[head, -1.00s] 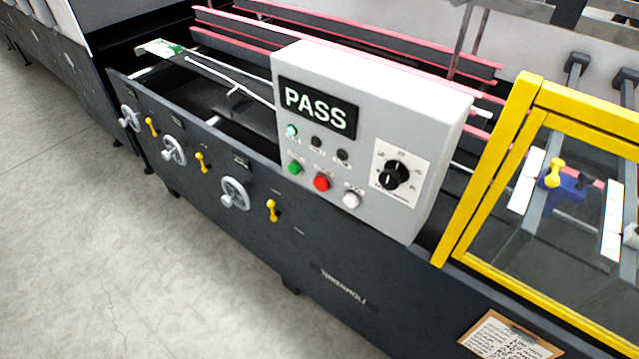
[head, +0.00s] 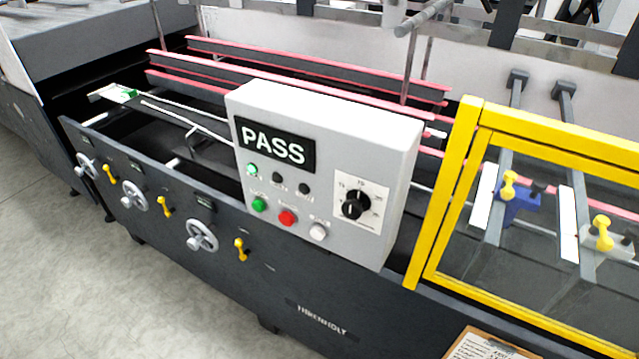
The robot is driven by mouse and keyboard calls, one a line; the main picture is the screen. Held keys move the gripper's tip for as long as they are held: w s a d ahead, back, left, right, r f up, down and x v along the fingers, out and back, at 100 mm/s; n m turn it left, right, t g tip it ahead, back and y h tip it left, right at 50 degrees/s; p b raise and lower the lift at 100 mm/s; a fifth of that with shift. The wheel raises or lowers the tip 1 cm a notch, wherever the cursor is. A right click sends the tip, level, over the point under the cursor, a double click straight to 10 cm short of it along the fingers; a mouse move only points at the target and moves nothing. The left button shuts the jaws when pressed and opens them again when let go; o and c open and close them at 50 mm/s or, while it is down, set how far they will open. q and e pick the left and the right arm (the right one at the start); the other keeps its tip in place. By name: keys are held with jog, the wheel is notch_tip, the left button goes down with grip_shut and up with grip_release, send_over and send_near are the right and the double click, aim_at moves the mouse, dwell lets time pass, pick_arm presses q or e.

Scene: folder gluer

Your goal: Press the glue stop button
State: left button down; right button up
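A light grey control box (head: 330,130) is mounted on the near side of the dark machine. Its display (head: 275,147) reads PASS. Below are a lit green lamp (head: 252,170) and two dark lamps. The bottom row has a green button (head: 259,205), a red button (head: 287,218) and a white button (head: 318,232). Their labels are too blurred to read, so I cannot confirm which is glue stop. A black rotary knob (head: 356,205) sits on a white plate at right. Neither of my grippers is in view.
A yellow-framed clear guard (head: 455,190) stands right of the box. Grey handwheels (head: 202,235) and yellow levers (head: 241,249) stick out along the machine's side at left. A clipboard (head: 490,347) shows at the bottom edge. Concrete floor (head: 110,290) is clear at lower left.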

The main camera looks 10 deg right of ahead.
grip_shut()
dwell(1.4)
